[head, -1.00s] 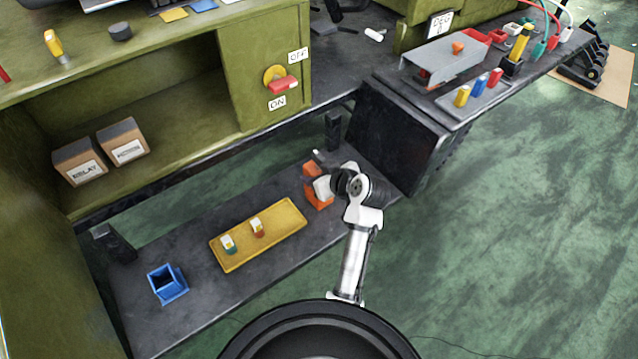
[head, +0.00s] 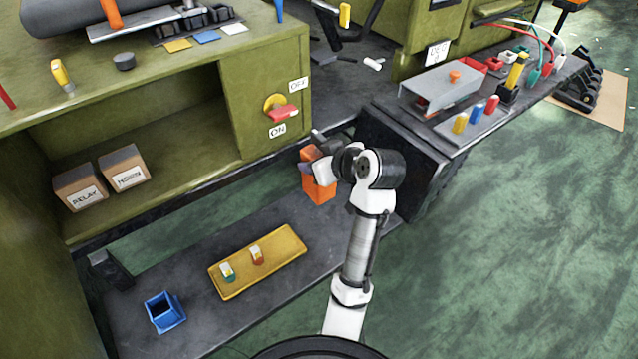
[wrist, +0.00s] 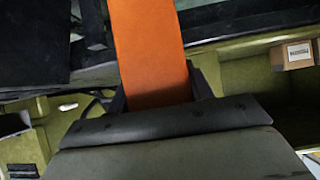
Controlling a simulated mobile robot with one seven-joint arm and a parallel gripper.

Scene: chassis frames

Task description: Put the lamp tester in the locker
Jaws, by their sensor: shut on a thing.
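An orange block-shaped thing (head: 319,190), which I take to be the lamp tester, is in my gripper (head: 318,165). It hangs above the right end of the low dark shelf. In the wrist view the orange body (wrist: 150,50) runs up from between the jaws, which are shut on it. The gripper partly hides its upper end in the head view. An olive cabinet (head: 232,110) with an open-fronted compartment stands at left. No label shows which olive cabinet is the locker.
The low shelf (head: 205,270) holds a yellow tray (head: 285,252) with two small parts and a blue square holder (head: 165,315). Two labelled boxes (head: 122,168) stand in the compartment. A red switch handle (head: 283,113) juts from the cabinet front. A dark bench (head: 400,130) is at right.

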